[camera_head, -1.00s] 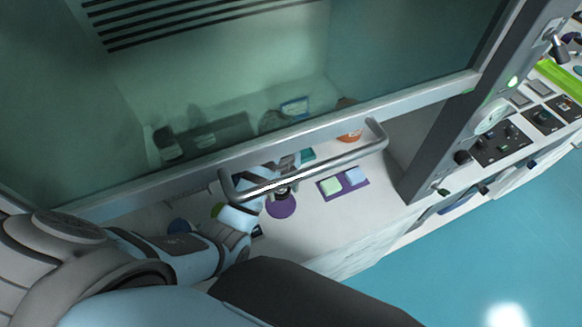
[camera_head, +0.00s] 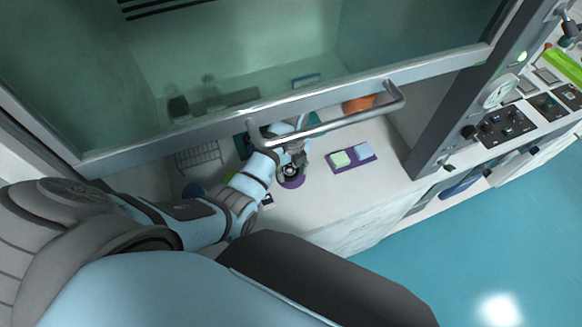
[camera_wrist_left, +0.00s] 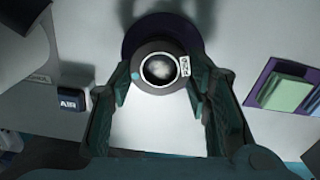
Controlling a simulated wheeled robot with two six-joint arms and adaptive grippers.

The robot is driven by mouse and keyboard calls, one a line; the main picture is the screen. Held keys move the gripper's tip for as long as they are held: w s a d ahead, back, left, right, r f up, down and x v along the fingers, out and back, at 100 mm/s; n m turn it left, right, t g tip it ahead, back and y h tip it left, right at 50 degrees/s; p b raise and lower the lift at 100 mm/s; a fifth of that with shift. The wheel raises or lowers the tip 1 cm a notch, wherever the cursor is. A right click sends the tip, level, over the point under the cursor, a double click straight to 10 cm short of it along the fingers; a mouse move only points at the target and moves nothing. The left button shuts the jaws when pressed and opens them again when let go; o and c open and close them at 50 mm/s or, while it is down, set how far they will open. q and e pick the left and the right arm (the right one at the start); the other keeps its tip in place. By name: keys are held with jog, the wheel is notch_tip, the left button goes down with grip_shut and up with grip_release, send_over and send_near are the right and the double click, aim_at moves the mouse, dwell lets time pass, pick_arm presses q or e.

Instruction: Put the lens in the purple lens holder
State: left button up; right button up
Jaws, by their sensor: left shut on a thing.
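The lens (camera_wrist_left: 162,70) is a round piece with a dark grey rim, a bright centre and a small white label. My left gripper (camera_wrist_left: 160,78) is shut on its rim, one finger on each side. The purple lens holder (camera_wrist_left: 135,38) shows as a dark purple round shape behind the lens, partly hidden by it. In the head view, my left gripper (camera_head: 291,158) is under the hood's front handle, with the lens (camera_head: 290,171) over the purple holder (camera_head: 293,183). I cannot tell whether lens and holder touch. My right gripper is not in view.
The hood's sash handle (camera_head: 335,124) crosses above my left wrist. A purple tray (camera_head: 338,168) with green and blue blocks lies to the right. A wire rack (camera_head: 199,157) stands left; an orange object (camera_head: 358,103) is behind. A small box marked AIR (camera_wrist_left: 70,100) is near the gripper.

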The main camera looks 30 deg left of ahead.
pick_arm(q)
jog(key=shift+w+f, duration=0.25)
jog(key=shift+f, duration=0.05)
jog(key=o, duration=1.3)
jog(key=shift+o, duration=0.4)
jog(key=shift+s, duration=0.1)
